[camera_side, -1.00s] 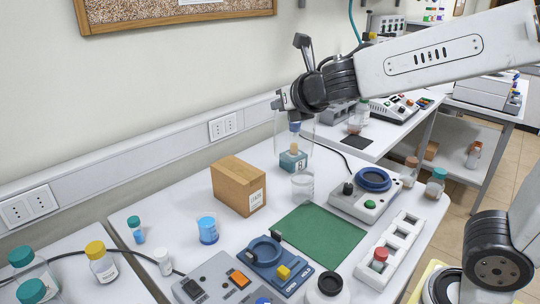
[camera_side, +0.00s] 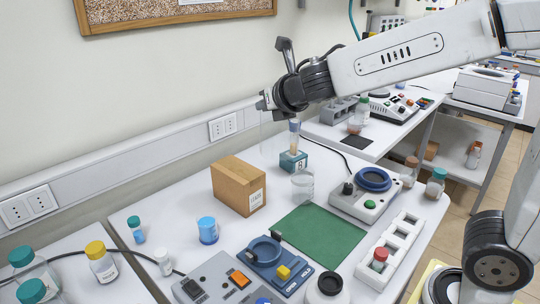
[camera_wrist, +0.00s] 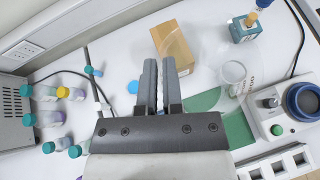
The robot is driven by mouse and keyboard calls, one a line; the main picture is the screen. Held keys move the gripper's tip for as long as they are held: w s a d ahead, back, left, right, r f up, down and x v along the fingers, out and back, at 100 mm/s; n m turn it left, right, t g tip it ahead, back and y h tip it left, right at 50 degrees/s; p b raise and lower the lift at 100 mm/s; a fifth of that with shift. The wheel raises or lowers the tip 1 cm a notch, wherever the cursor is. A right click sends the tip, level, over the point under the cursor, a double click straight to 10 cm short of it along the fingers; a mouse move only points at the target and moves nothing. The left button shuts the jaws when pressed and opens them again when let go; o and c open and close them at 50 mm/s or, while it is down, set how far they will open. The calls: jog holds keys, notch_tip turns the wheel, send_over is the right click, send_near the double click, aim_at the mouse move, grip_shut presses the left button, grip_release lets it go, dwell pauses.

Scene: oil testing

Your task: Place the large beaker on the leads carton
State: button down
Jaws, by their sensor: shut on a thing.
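The large beaker (camera_side: 273,138) is clear glass, and only its faint outline shows, hanging below my gripper (camera_side: 267,101) in the side view. My gripper is shut on it and holds it in the air, behind and above the leads carton. The leads carton (camera_side: 232,188) is a brown box with a white label, standing on the white bench. In the wrist view, my gripper (camera_wrist: 158,68) has its fingers close together, with the carton (camera_wrist: 179,48) beyond them. The held glass is hard to make out there.
A smaller clear beaker (camera_side: 302,186) stands right of the carton, beside the green mat (camera_side: 319,234). A teal block (camera_side: 292,161) with an upright item stands behind it. A blue-filled beaker (camera_side: 208,231) stands left of the carton. A hotplate-like device (camera_side: 366,200) is at right.

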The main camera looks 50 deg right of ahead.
jog(key=w+f, duration=0.7)
jog(key=w, duration=0.2)
jog(key=shift+w+f, duration=0.2)
jog(key=shift+a, duration=0.1)
jog(key=shift+w+f, duration=0.15)
jog(key=shift+f, duration=0.8)
jog(key=shift+w+f, duration=0.1)
jog(key=shift+f, duration=0.9)
jog(key=c, duration=0.8)
grip_release()
